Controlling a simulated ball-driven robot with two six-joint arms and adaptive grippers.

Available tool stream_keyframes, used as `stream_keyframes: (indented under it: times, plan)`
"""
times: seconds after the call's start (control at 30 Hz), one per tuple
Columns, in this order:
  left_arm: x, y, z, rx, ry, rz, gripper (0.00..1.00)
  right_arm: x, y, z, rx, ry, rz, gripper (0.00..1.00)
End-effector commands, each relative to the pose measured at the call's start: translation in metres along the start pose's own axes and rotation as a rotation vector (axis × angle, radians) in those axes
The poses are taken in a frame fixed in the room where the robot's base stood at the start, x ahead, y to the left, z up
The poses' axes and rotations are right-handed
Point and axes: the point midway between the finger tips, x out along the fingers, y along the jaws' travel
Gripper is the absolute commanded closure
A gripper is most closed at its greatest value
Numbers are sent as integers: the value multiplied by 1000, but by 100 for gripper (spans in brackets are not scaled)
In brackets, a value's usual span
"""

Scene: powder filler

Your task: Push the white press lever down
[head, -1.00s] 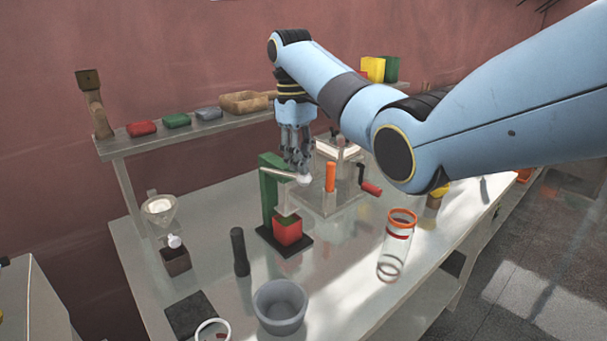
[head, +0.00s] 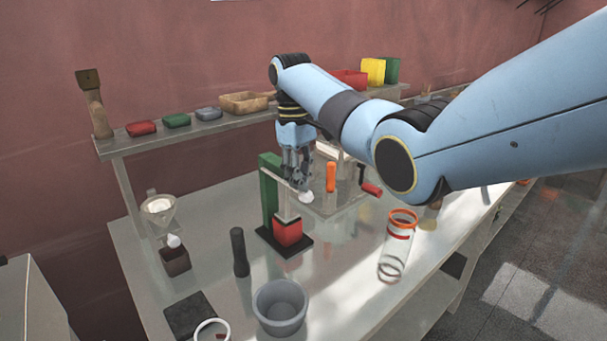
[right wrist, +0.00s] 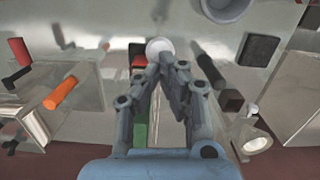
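The press stands on the bench with a green post (head: 270,190), a dark base and a red block (head: 288,231) under its pale plunger. Its white lever slopes down toward the right and ends in a white round knob (head: 305,197). My right gripper (head: 299,185) points down onto the lever near the knob and seems to touch it. In the right wrist view, the fingertips of the right gripper (right wrist: 172,68) come together with nothing between them, and the knob (right wrist: 158,47) shows just beyond them. The fingers partly hide the lever. My left gripper is not in view.
A clear jar with orange rings (head: 397,246) stands at the right. A grey bowl (head: 281,307) and a dark cylinder (head: 239,252) stand in front. A box with an orange handle (head: 330,177) is just right of the press. A shelf (head: 190,131) runs behind.

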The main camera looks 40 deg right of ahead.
Motion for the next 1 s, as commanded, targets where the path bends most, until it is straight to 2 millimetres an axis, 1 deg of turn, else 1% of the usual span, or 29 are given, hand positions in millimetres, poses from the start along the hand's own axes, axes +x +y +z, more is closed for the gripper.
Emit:
stream_keyframes:
  times: [0.23, 0.63, 0.73, 0.9, 1.0]
  plan:
    - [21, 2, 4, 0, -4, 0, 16, -8, 0, -26, 0, 2, 0, 100]
    - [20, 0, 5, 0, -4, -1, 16, -16, 0, -29, 0, 1, 0, 100]
    - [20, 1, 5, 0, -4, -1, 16, -28, 0, -29, 0, 3, 1, 100]
    - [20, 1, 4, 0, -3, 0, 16, -58, 0, -29, 0, 3, 1, 100]
    - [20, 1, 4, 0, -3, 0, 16, -72, 1, -29, 0, 3, 1, 100]
